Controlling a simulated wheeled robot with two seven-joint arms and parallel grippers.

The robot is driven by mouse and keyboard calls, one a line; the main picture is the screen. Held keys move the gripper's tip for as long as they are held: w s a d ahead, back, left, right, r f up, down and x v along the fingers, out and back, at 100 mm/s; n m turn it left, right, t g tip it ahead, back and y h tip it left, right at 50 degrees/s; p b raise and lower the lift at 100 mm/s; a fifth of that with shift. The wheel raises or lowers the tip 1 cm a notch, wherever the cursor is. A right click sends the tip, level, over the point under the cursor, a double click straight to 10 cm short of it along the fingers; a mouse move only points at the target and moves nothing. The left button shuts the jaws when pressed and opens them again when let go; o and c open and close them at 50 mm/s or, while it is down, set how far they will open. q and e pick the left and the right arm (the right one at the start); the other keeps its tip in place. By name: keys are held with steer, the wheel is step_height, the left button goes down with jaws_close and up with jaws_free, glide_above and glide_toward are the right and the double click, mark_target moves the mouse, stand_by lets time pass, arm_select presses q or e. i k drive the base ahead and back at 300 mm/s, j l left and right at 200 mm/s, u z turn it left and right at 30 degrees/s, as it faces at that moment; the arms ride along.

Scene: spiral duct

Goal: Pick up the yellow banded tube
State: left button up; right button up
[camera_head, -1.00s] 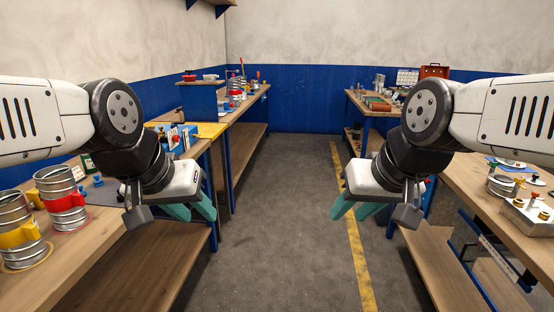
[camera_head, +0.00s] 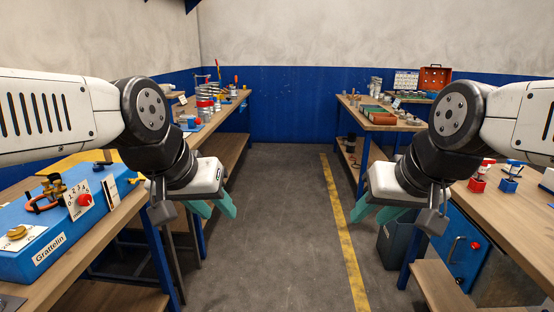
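I cannot make out a tube with a yellow band in this view. A group of ribbed metal tubes (camera_head: 207,90) stands on the far left bench, and a red band (camera_head: 205,103) shows on the front one. My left gripper (camera_head: 219,214) hangs over the aisle beside the left bench, its teal fingers apart and empty. My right gripper (camera_head: 366,218) hangs at the left edge of the right bench, also with fingers apart and empty. Both are well short of the tubes.
A blue "Grattelin" box (camera_head: 52,232) with a red knob sits on the near left bench (camera_head: 100,246). The right bench (camera_head: 500,215) carries red and blue small devices. The grey aisle floor (camera_head: 285,215) is clear, with a yellow line (camera_head: 343,235) along it.

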mark_target(216, 85)
steer(key=i+u, duration=0.1)
steer(key=i, duration=0.95)
steer(key=i+l, duration=0.15)
steer(key=i, duration=0.9)
steer(key=i+u, duration=0.45)
steer(key=i, duration=0.25)
steer(key=i+l+u, duration=0.15)
steer(key=i+u, duration=0.3)
steer(key=i, duration=0.25)
steer(key=i+l+u, duration=0.2)
steer(key=i+l, duration=0.25)
steer(key=i, duration=0.25)
steer(key=i+l+u, duration=0.25)
steer(key=i+l, duration=0.3)
steer(key=i+l+u, duration=0.2)
steer(key=i+l, duration=0.5)
steer(key=i+l+u, duration=0.25)
steer(key=i+l, duration=0.3)
steer(key=l, duration=0.25)
